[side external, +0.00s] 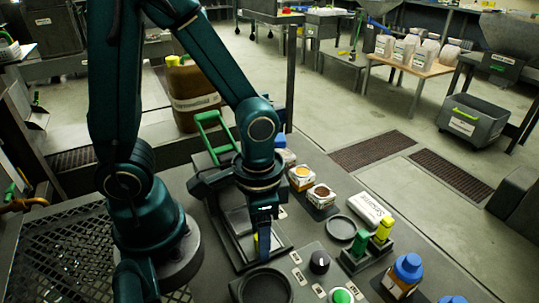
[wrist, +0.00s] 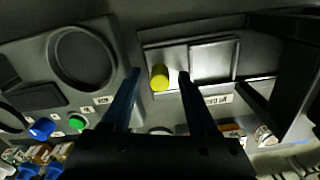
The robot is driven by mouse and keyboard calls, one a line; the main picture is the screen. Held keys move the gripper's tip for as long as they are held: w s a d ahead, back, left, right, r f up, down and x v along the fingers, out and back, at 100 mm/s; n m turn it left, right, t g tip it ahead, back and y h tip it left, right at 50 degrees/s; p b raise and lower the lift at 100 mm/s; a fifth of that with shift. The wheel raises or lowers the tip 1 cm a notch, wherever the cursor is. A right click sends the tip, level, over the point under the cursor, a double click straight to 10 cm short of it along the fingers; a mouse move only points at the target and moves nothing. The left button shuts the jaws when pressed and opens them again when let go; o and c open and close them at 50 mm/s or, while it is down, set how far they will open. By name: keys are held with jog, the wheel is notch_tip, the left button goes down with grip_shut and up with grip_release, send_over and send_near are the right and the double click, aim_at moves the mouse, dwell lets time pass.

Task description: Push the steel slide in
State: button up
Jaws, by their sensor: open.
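The steel slide (wrist: 212,60) is a flat grey plate in a dark frame in the wrist view. A yellow knob (wrist: 160,78) stands at its left part. In the side view the pale plate (side external: 238,218) shows beside and behind my gripper (side external: 263,240). My gripper is open and points down over the near part of the slide. In the wrist view its two dark fingers (wrist: 159,74) appear one on each side of the yellow knob, with gaps; I cannot tell how far above it they are. The knob is hidden in the side view.
A round dark recess (side external: 266,285) lies near the slide's front end. A black knob (side external: 319,262) and green button (side external: 342,296) are on the panel to the right. Green and yellow-capped items (side external: 382,232) and a blue-capped jar (side external: 405,272) stand farther right. A green handle (side external: 212,133) rises behind.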

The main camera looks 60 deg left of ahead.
jog(key=shift+f, duration=0.25)
grip_shut()
dwell(1.4)
